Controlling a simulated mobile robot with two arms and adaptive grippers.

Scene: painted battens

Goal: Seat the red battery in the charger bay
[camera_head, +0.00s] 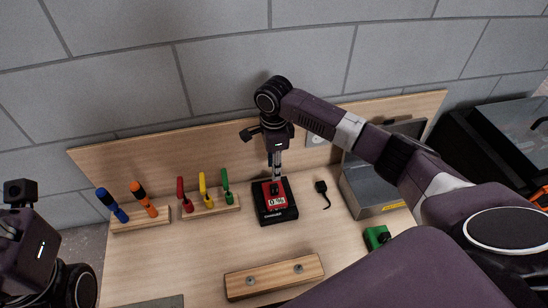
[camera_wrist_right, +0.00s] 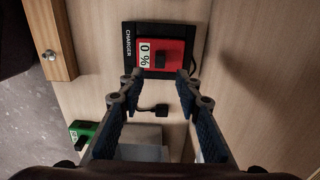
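The red battery (camera_head: 276,196) has a white "0 %" label and a black grip, and it lies within the outline of the black charger (camera_head: 263,214). I cannot tell how deep it sits. In the right wrist view the red battery (camera_wrist_right: 174,48) is upright to the "CHARGER" lettering on the charger (camera_wrist_right: 129,58). My right gripper (camera_head: 275,174) points down above the battery's far end. In the wrist view its fingers (camera_wrist_right: 160,76) are apart with nothing between them, the tips just short of the battery. Only part of my left arm shows at the left edge, without its fingers.
A green battery-like block (camera_head: 377,238) lies to the right, near a metal box (camera_head: 366,200). A black plug (camera_head: 321,187) lies right of the charger. Colored tools stand in wooden racks (camera_head: 211,206) at left. A wooden batten (camera_head: 274,277) lies in front.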

